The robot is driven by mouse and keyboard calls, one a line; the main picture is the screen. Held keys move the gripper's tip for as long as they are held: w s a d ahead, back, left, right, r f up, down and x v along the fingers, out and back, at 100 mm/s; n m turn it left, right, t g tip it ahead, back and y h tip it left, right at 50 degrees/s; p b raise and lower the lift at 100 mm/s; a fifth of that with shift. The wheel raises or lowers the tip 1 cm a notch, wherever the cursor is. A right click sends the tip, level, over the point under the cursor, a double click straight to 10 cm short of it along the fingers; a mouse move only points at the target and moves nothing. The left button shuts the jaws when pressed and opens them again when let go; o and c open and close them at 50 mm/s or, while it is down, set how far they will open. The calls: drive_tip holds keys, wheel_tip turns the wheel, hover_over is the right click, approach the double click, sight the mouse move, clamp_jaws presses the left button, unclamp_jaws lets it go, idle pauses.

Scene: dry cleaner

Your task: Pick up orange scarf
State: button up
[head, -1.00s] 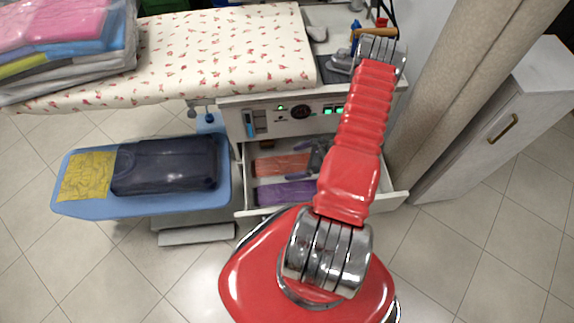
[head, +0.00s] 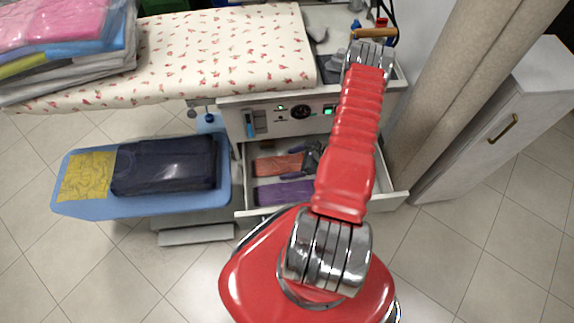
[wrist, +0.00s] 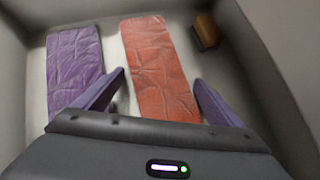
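The orange scarf (head: 279,165) lies folded flat in the open drawer, above the purple cloth in the head view. In the wrist view the orange scarf (wrist: 158,68) runs lengthwise between the two purple fingers of my gripper (wrist: 160,92). My gripper is open and empty. Its fingers stand on either side of the scarf's near end; whether they touch it I cannot tell. In the head view my gripper (head: 304,158) is inside the drawer, at the scarf's right end, partly hidden by my red arm.
A folded purple cloth (wrist: 75,65) lies left of the scarf in the wrist view. A small brown block (wrist: 206,31) sits near the drawer wall. The drawer walls (head: 243,182) surround the gripper closely. The ironing board (head: 230,45) is above and behind the drawer.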

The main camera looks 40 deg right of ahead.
drive_tip(key=c, duration=0.7)
drive_tip(key=shift+s+r, duration=0.25)
drive_tip(key=shift+s, duration=0.05)
drive_tip(key=c, duration=0.5)
drive_tip(key=shift+s+d+r, duration=0.1)
drive_tip(key=shift+s+r, duration=0.2)
drive_tip(key=shift+c, duration=0.6)
drive_tip(key=s+r, duration=0.2)
drive_tip(key=s, duration=0.2)
drive_tip(key=s+d+r, duration=0.1)
drive_tip(key=s+r, duration=0.1)
drive_tip(key=s, duration=0.2)
drive_tip(key=s+d+r, duration=0.1)
drive_tip(key=s+r, duration=0.2)
drive_tip(key=s, duration=0.1)
drive_tip(key=shift+s+d, duration=0.15)
drive_tip(key=shift+s, duration=0.15)
